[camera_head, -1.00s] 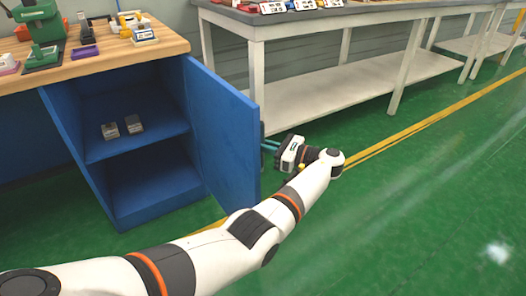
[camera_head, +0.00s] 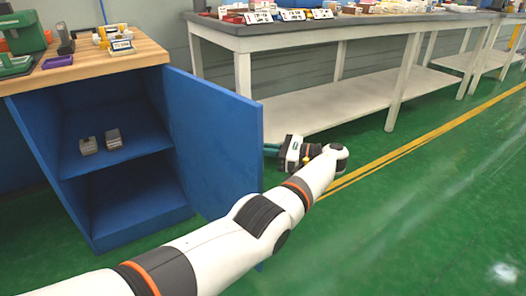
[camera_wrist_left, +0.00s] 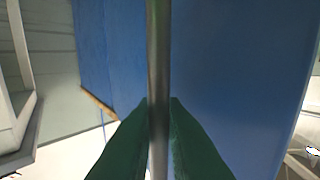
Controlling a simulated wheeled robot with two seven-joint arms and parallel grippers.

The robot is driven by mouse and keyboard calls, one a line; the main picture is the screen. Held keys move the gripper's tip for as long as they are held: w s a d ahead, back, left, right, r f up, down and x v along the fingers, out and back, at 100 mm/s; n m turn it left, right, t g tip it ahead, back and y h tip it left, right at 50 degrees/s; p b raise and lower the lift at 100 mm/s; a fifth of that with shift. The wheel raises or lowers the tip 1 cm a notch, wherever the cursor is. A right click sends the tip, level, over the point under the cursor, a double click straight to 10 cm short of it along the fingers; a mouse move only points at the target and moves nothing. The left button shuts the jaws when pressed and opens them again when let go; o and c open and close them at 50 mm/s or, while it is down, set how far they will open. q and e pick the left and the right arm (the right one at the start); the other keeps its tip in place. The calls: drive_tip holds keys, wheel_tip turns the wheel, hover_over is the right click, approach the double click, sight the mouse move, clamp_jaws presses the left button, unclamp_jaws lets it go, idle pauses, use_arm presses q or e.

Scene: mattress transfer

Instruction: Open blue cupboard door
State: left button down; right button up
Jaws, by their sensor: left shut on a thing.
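The blue cupboard (camera_head: 118,235) stands at the left in the head view, under a wooden top. Its blue door (camera_head: 212,140) is swung wide open, showing two compartments. The door also fills much of the left wrist view (camera_wrist_left: 235,70). My left gripper (camera_head: 270,151) is at the outer side of the door, near its free edge, partly hidden by the door. In the left wrist view its green fingers (camera_wrist_left: 158,130) are shut on a grey metal bar handle (camera_wrist_left: 158,50). My right gripper is not in view.
Two small grey items (camera_head: 101,142) sit on the upper shelf (camera_head: 130,150) of the cupboard. A white workbench (camera_head: 350,85) with a low shelf stands behind the door. The green floor (camera_head: 400,220) at the right is clear.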

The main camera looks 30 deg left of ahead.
use_arm(q)
drive_tip(key=shift+a, duration=0.2)
drive_tip(key=c, duration=1.7)
unclamp_jaws()
drive_tip(key=shift+a, duration=0.1)
drive_tip(key=shift+o, duration=0.6)
